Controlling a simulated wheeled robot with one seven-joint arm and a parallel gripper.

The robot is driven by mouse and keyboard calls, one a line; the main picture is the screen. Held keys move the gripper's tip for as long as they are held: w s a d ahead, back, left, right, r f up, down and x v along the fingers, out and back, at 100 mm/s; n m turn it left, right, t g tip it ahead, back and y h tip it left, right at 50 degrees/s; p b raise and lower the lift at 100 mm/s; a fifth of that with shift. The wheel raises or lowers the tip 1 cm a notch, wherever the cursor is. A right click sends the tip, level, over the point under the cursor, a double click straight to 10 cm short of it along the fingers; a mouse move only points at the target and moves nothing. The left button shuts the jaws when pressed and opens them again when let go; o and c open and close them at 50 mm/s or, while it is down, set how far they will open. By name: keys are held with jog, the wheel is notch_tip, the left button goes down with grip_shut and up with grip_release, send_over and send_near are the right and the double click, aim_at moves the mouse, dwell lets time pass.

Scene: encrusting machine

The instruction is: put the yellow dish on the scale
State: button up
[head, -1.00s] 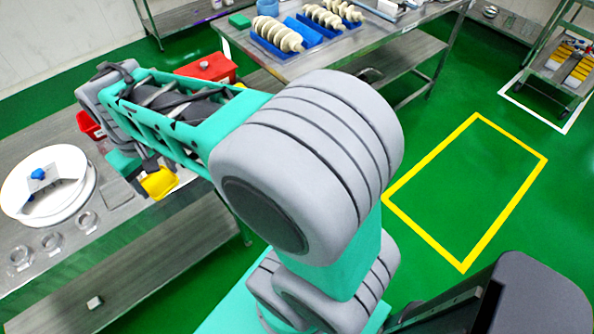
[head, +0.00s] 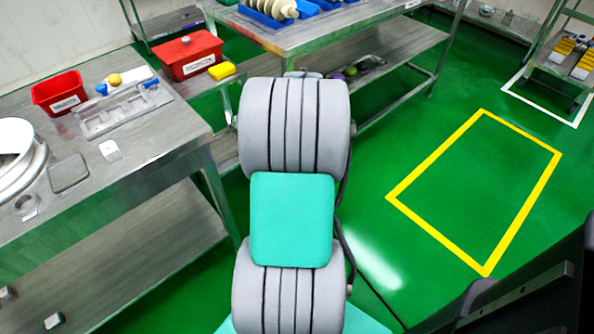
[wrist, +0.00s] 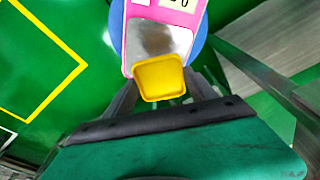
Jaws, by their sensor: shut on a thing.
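The yellow dish (wrist: 161,78) is in the wrist view, between the fingers of my gripper (wrist: 163,86), which is shut on it. The scale (wrist: 160,42) is pink with a shiny metal plate and a small display, and sits on a round blue surface. In the wrist view the dish overlaps the near end of the scale's plate. I cannot tell whether it touches the plate or hangs above it. In the head view my arm hides the gripper, and neither the dish in it nor the scale can be made out.
A small yellow block (head: 222,70) lies by the box. A second steel table (head: 300,36) stands behind. The yellow-outlined floor (head: 475,190) is clear.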

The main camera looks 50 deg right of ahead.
jog(key=shift+s+d+f, duration=0.2)
jog(key=shift+d+f, duration=0.05)
jog(key=shift+f, duration=0.05)
notch_tip(320, 180, down, 6)
jog(key=b, duration=0.4)
jog(key=shift+r+b, duration=0.15)
jog(key=shift+b, duration=0.25)
jog(key=shift+a+f+b, duration=0.1)
jog(key=shift+f+b, duration=0.3)
jog(key=shift+f, duration=0.4)
jog(key=shift+f, duration=0.55)
dwell(0.3)
jog(key=o, duration=1.6)
